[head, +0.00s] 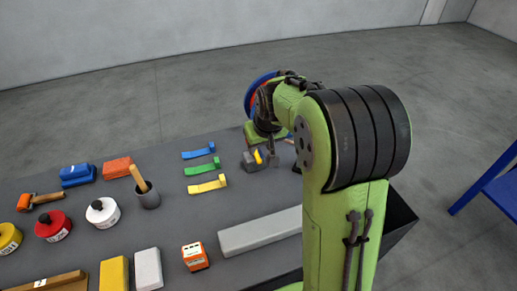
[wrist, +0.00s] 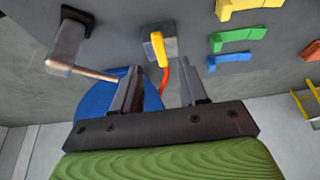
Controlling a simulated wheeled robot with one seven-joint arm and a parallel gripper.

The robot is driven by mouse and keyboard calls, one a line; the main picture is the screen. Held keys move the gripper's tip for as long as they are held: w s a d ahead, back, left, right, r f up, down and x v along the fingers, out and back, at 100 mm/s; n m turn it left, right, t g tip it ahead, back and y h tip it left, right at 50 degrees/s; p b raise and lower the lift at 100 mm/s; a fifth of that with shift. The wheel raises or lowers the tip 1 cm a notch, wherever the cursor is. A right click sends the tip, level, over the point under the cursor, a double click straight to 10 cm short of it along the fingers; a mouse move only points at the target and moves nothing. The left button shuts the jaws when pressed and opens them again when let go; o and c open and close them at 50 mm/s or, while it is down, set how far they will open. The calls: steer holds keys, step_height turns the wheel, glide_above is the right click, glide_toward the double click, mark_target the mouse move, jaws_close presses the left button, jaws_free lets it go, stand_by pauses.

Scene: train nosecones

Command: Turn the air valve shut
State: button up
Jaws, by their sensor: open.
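The air valve is a grey block (head: 252,165) with a yellow lever (head: 257,156), near the far edge of the grey table in the head view. In the wrist view the yellow lever (wrist: 158,48) lies across the grey block (wrist: 172,46), and a red hose (wrist: 163,78) is beside it. My gripper (wrist: 160,78) is open and empty, its fingers spread on either side of the hose in the picture. The lever appears beyond the fingertips and between them, apparently untouched. In the head view my gripper is close to the right of the valve, partly hidden by my arm.
Blue, green and yellow (head: 208,186) brackets lie left of the valve. A grey post with a copper rod (wrist: 95,73) stands on its other side. A round blue thing (wrist: 92,97) is behind my fingers. A long grey bar (head: 260,231) lies nearer.

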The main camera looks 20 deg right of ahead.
steer(key=p+v, duration=0.1)
steer(key=v, duration=0.9)
steer(key=shift+p, duration=0.3)
